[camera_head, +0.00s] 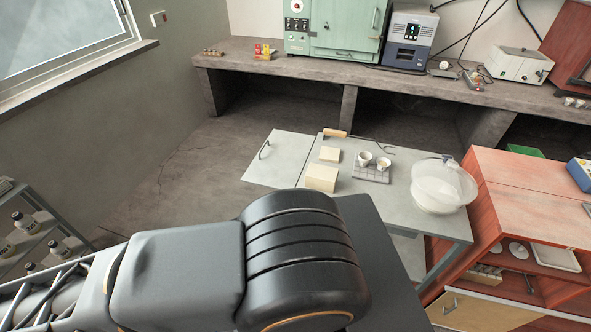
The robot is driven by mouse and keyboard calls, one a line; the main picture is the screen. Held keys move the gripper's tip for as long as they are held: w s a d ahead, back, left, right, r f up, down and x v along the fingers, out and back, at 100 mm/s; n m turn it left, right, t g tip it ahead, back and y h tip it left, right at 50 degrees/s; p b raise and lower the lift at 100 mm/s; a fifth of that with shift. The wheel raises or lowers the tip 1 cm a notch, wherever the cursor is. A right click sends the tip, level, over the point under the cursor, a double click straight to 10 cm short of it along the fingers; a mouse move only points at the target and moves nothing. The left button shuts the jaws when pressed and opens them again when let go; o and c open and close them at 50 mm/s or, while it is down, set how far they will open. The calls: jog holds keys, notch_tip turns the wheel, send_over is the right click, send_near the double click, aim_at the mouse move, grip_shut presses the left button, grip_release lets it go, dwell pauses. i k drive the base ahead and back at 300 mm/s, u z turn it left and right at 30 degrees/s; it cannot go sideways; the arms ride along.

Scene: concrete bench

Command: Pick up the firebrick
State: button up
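Two cream blocks that look like firebrick lie on a grey metal table (405,193). The larger, thicker block (321,178) is nearer to me. The smaller, flatter block (329,155) lies just behind it, apart from it. I cannot tell which one is the firebrick the task names. Both have clear tops with nothing on them. My black arm fills the lower left and middle of the view, in front of the table's near side. My gripper is not in view.
Right of the blocks, two white crucibles (365,158) stand on a grey gridded plate (370,174). A wooden-handled tool (335,133) lies behind. A clear glass vessel (440,187) stands at the table's right, near an orange-red cabinet (530,196). A concrete bench (290,69) with equipment runs along the back.

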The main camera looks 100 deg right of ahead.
aim_at(316, 176)
jog(key=k, duration=1.1)
jog(key=z, duration=2.35)
